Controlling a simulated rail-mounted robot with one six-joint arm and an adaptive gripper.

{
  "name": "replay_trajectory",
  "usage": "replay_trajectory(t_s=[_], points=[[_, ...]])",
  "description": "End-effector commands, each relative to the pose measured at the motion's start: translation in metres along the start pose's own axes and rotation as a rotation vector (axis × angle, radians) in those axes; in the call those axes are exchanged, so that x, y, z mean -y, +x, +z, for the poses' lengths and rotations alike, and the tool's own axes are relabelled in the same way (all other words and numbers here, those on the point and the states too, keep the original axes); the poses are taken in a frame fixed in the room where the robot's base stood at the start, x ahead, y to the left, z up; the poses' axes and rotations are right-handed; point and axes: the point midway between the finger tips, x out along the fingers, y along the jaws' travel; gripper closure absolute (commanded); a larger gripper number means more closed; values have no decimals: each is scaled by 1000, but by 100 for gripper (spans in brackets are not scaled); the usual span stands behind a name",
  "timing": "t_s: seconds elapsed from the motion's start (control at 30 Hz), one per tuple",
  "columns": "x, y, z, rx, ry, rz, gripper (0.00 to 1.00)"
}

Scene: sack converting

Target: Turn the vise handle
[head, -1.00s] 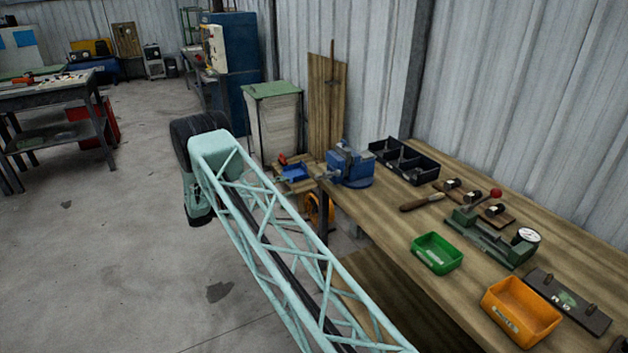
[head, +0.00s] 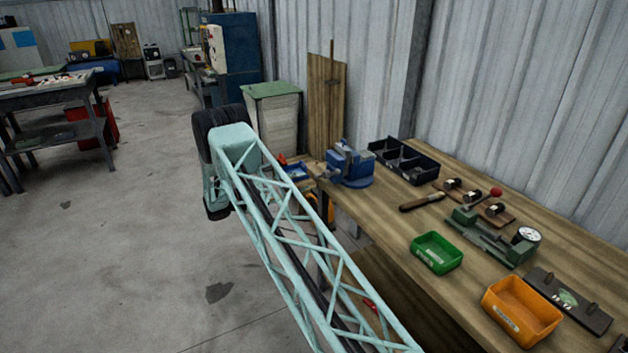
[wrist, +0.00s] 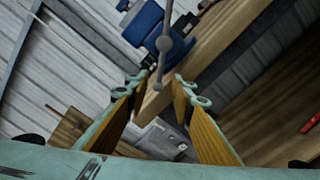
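The blue vise (head: 350,166) is mounted at the far left corner of the wooden bench. In the wrist view the vise (wrist: 150,22) is at the top, seen at a tilt. Its grey handle (wrist: 164,45) is a thin bar with a round knob partway along, running down the picture toward the gap between my fingertips. My gripper (wrist: 159,84) is open, its two yellow-padded fingers spread either side of the bar's lower end. I cannot tell whether that end is between the fingers or beyond them. My gripper is hidden in the head view.
The wooden bench (head: 395,225) carries a black divided tray (head: 404,160), a green bin (head: 436,253), an orange bin (head: 521,311) and a green gauge fixture (head: 490,238). A blue tray (head: 297,172) is beyond the vise. The floor left of the bench is open.

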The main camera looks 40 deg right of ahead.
Motion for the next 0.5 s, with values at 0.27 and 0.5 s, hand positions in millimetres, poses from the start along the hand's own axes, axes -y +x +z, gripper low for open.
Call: replay_trajectory(t_s=[0.27,0.5], points=[[1,37,1,2,0,-1,78],[0,60,0,0,0,0,78]])
